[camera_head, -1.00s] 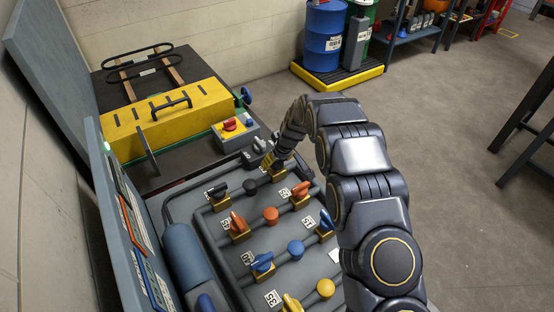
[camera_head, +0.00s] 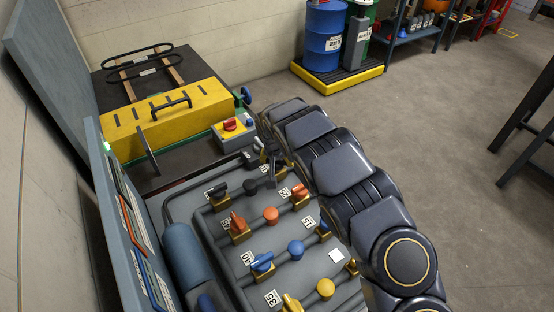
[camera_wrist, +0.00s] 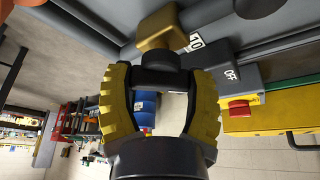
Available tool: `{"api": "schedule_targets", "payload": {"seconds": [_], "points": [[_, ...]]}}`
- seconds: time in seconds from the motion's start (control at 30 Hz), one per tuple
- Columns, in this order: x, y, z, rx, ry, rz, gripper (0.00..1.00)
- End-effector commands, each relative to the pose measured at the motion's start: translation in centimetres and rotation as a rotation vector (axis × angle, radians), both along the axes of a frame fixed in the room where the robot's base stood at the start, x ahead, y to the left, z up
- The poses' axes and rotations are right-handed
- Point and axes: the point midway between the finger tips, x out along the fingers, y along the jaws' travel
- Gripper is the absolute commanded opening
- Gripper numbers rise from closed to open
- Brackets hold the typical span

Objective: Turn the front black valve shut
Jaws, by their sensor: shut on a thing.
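In the wrist view, the black valve handle (camera_wrist: 160,78) lies crosswise between the two yellow-padded fingers of my gripper (camera_wrist: 160,86). The fingers are shut on its ends. Its brass body (camera_wrist: 158,28) sits just beyond, on a grey pipe, beside a tag reading 10. In the head view this valve is at the panel's right end of the black row, largely hidden by my gripper and arm. Another black valve (camera_head: 218,190) stands at the left end of that row, apart from my gripper.
Orange valves (camera_head: 238,223), blue valves (camera_head: 262,263) and a yellow valve (camera_head: 291,303) stand on the same panel, close to my arm. A grey box with a red knob (camera_head: 231,125) is just behind. Open floor lies to the right.

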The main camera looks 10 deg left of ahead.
Motion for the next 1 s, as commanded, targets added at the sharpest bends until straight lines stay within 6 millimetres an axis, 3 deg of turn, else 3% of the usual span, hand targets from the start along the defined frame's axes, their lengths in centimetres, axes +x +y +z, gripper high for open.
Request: {"api": "schedule_targets", "payload": {"seconds": [0.6, 1.0], "points": [[0.09, 0.08, 0.05, 0.004, -0.002, -0.567, 0.24], [0.04, -0.02, 0.01, 0.001, -0.001, -0.786, 0.24]]}}
